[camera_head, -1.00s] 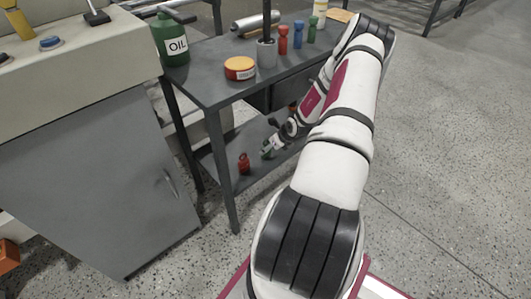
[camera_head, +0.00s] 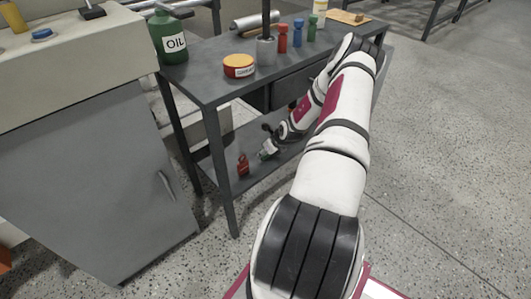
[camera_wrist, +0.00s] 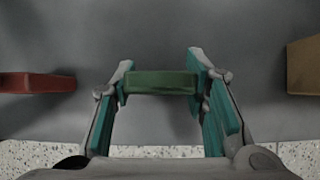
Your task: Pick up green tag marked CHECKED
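The green tag (camera_wrist: 161,84) lies crosswise between the two teal-padded fingers of my gripper (camera_wrist: 160,88) in the wrist view. Its two ends appear to meet the pads, so my gripper looks shut on it. In the head view my gripper (camera_head: 267,151) is low over the lower shelf of the grey table, and the green tag is mostly hidden by it there. I cannot read any lettering on the tag. Whether the tag is lifted off the shelf cannot be told.
A red tag (camera_wrist: 36,83) lies left of my gripper, also on the lower shelf (camera_head: 252,178) in the head view. A tan block (camera_wrist: 304,66) is to the right.

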